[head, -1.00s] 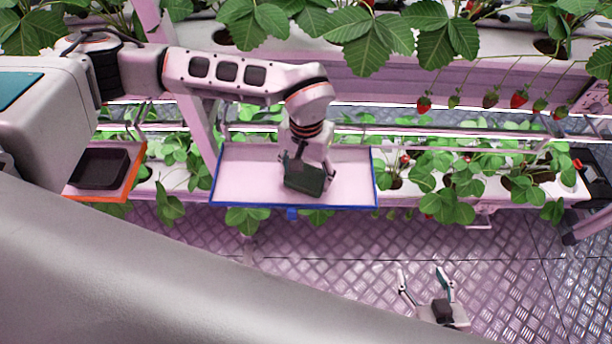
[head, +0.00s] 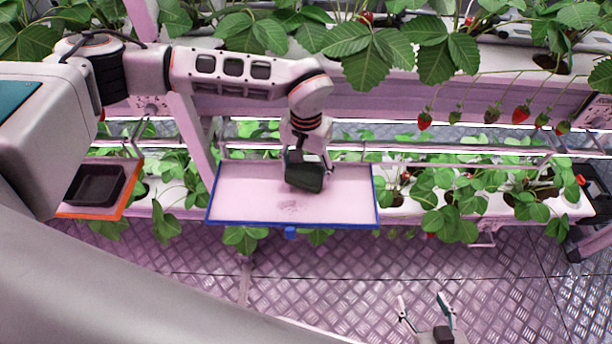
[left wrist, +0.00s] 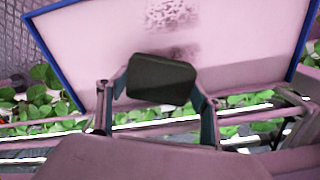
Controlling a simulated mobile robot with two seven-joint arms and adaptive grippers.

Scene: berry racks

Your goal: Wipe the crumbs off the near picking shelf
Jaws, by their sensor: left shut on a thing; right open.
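The near picking shelf (head: 350,207) is a pale pink tray with a blue rim. A patch of dark crumbs (head: 290,206) lies near the middle of its front part; in the left wrist view the crumbs (left wrist: 172,12) show beyond a second dark patch, which may be a shadow. My left gripper (head: 305,165) is shut on a dark green block-like wiper (head: 304,180), behind the crumbs over the shelf. In the left wrist view the wiper (left wrist: 162,80) sits between both fingers. I cannot tell whether it touches the surface. My right gripper (head: 425,316) is open and empty, low over the floor.
An orange-rimmed shelf (head: 128,197) with a black tray (head: 96,170) stands left of the blue-rimmed one. Strawberry plants (head: 440,185) flank and back the shelf, and berries (head: 521,114) hang from the upper rack. The patterned floor (head: 300,270) in front is clear.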

